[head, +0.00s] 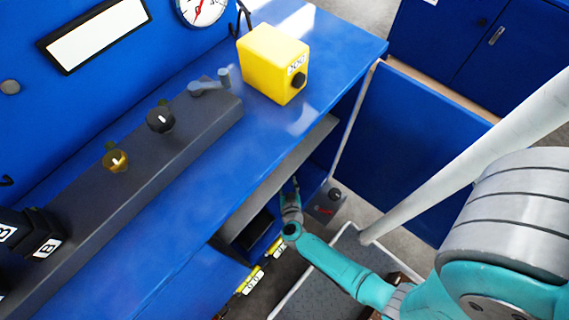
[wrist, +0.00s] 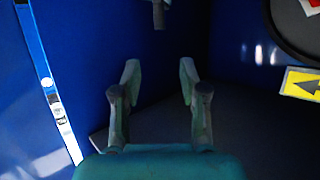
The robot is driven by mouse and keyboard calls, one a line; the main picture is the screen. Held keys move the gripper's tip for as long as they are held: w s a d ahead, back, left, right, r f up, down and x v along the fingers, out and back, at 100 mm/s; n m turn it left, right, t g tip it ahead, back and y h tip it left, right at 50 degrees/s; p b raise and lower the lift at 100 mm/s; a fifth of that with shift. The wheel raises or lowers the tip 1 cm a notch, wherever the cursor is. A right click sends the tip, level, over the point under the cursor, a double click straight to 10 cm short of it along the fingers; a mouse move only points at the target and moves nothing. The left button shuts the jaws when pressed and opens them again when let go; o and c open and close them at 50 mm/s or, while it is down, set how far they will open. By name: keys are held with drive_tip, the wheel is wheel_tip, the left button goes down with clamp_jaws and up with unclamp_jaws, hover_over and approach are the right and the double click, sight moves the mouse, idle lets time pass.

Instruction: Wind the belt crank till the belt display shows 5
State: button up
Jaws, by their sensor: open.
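My gripper (wrist: 158,82) is open and empty, its two fingers apart in the wrist view. In the head view my gripper (head: 291,192) is low, at the opening under the blue bench. A small grey handle end (wrist: 158,14) shows at the top of the wrist view, beyond the fingertips and not touching them; I cannot tell whether it belongs to the belt crank. A grey box (head: 324,206) with a black knob and a small red mark stands beside my gripper. I cannot read a number there or tell whether it is the belt display. A grey crank-like lever (head: 207,86) sits on the dark console.
The blue bench top (head: 190,185) carries a yellow box (head: 273,64) with a black knob. The dark console (head: 100,205) has a black knob (head: 160,119) and a brass knob (head: 115,160). A dark disc (wrist: 295,35) and yellow arrow sign (wrist: 301,84) are right in the wrist view.

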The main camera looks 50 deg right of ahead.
drive_tip(key=shift+g, duration=0.5)
drive_tip(key=x, duration=1.2)
drive_tip(key=shift+w+a+f, duration=0.15)
drive_tip(key=shift+w+f, duration=0.05)
drive_tip(key=shift+f, duration=0.2)
clamp_jaws()
